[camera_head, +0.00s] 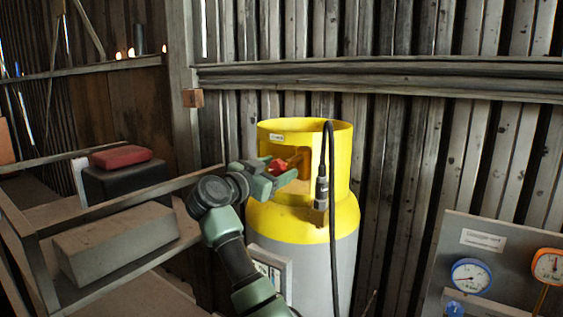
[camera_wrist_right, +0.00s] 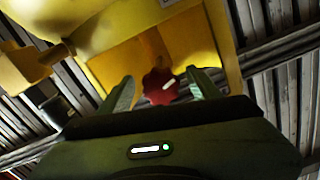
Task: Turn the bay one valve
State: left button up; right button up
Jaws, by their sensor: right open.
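The valve is a red knob (camera_head: 279,166) inside the opening of the yellow collar (camera_head: 335,140) on a grey and yellow gas cylinder (camera_head: 300,225). My right gripper (camera_head: 283,169) is at the collar's opening, its fingers close to the knob. In the right wrist view, the red knob (camera_wrist_right: 158,88) with a white mark shows between the two spread fingertips of my right gripper (camera_wrist_right: 162,77). Visible gaps lie on both sides of the knob there, and I cannot tell if either finger touches it. My left gripper is out of view.
A black hose (camera_head: 330,240) with a connector (camera_head: 321,193) hangs over the collar's front. A gauge panel (camera_head: 490,265) stands at the lower right. A shelf at the left holds a grey block (camera_head: 115,240) and a dark case with a red top (camera_head: 121,156). A plank wall is behind.

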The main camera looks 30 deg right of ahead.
jog(key=shift+p+x, duration=0.3)
jog(key=shift+x, duration=0.95)
jog(key=c, duration=1.4)
jog(key=shift+o, duration=0.2)
